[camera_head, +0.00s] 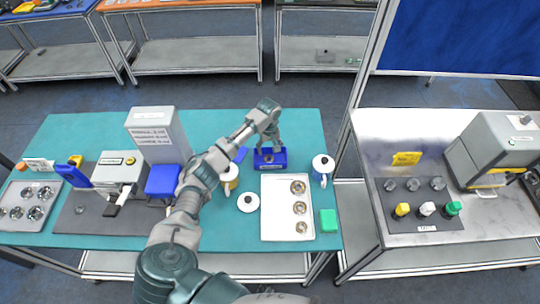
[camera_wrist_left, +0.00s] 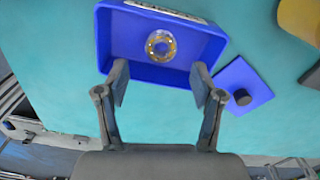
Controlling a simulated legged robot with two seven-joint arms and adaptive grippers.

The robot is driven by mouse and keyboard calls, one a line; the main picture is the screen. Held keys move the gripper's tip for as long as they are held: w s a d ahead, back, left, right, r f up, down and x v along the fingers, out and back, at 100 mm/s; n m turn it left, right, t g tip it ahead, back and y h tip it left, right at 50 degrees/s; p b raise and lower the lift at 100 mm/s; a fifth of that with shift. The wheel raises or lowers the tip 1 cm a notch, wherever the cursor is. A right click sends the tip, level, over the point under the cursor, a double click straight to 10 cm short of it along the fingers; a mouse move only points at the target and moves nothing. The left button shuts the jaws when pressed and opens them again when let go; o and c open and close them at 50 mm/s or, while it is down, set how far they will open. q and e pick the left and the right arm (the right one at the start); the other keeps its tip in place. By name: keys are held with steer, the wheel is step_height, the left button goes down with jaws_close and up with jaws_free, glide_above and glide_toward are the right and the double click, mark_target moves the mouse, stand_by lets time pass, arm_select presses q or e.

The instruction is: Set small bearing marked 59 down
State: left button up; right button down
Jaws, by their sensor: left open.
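A small ring-shaped bearing (camera_wrist_left: 161,45) with a metallic, yellowish look lies flat on the floor of a blue bin (camera_wrist_left: 118,40) in the left wrist view. Its number is too small to read. The blue bin also shows in the head view (camera_head: 271,165), at the back of the teal table. My left gripper (camera_head: 268,143) is over this bin. My right gripper is not in view.
A white tray (camera_head: 271,210) with three bearings lies in front of the bin. A blue plate (camera_wrist_left: 235,78) with a black knob lies beside the bin. A scanner-like machine (camera_head: 118,170) stands left.

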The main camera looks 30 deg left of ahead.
arm_select(q)
step_height(320, 180, up, 6)
steer(key=shift+d+r, duration=0.2)
steer(key=shift+d, duration=0.05)
steer(key=shift+a+f, duration=0.1)
steer(key=shift+a, duration=0.1)
